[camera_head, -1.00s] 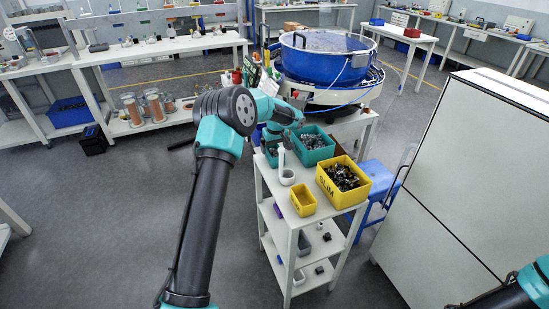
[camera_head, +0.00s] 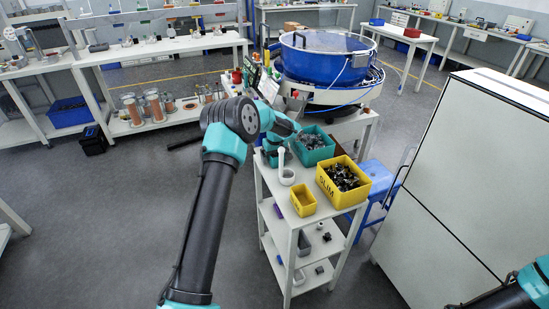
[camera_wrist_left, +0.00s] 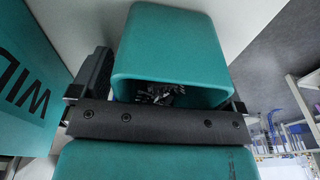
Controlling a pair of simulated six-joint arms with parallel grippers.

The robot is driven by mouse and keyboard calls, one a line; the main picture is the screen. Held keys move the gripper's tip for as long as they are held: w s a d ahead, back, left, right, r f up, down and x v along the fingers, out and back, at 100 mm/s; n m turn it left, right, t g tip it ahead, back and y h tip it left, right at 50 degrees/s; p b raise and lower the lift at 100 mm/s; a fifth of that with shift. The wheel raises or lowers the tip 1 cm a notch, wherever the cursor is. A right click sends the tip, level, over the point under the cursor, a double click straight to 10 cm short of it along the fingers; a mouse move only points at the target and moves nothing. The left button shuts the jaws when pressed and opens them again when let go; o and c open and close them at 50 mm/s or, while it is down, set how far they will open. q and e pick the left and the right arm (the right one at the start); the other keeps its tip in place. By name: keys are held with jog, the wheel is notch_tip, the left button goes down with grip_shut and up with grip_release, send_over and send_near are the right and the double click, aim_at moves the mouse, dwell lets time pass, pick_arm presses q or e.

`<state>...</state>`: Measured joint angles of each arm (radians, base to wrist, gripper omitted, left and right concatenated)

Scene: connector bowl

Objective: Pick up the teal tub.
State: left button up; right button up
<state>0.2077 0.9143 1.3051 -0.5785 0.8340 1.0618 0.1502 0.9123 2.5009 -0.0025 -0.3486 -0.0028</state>
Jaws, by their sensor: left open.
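A small teal tub fills the upper middle of the left wrist view (camera_wrist_left: 170,40). Its open mouth faces the camera and dark and shiny metal pieces show inside. My left gripper (camera_wrist_left: 167,90) is open, with a black finger at the tub's left side and the other at its right edge; I cannot tell whether they touch it. In the head view my left gripper (camera_head: 276,156) is low over the left back of the white cart, and my wrist largely hides the small tub. My right arm shows only at the lower right corner; its gripper is out of view.
A larger teal bin of parts (camera_head: 313,147) stands right beside the gripper; its lettered side (camera_wrist_left: 28,85) shows in the wrist view. A yellow SLIM bin (camera_head: 343,181), small yellow tub (camera_head: 303,200) and white holder (camera_head: 286,177) share the cart. A blue bowl feeder (camera_head: 322,62) stands behind.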

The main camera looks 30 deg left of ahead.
dwell(0.3)
pick_arm(q)
jog(key=c, duration=1)
